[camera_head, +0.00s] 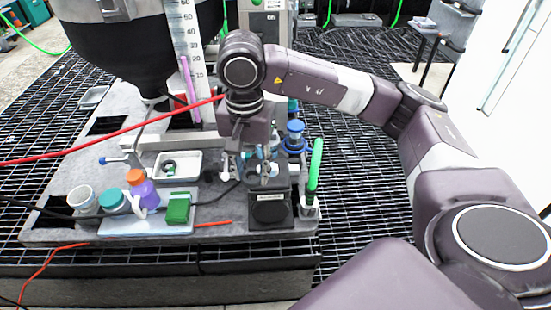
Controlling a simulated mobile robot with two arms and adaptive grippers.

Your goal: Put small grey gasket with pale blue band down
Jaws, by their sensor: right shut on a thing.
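My right gripper (248,165) points down over the grey bench, just behind a small black box-shaped device. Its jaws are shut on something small. This fits the grey gasket with the pale blue band, but the fingers mostly hide it and I cannot make out its shape or band. I cannot tell whether it touches anything below. A white tray (196,174) sits to the left of the gripper, with a small dark and green ring-like part (170,167) in it. My left gripper is not in view.
The black device (270,210) stands in front of the gripper. A green upright handle (316,163) and a blue fitting (295,135) are close on the right. Bottles and a green block (178,209) stand at front left. A red hose (110,131) crosses the left side.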

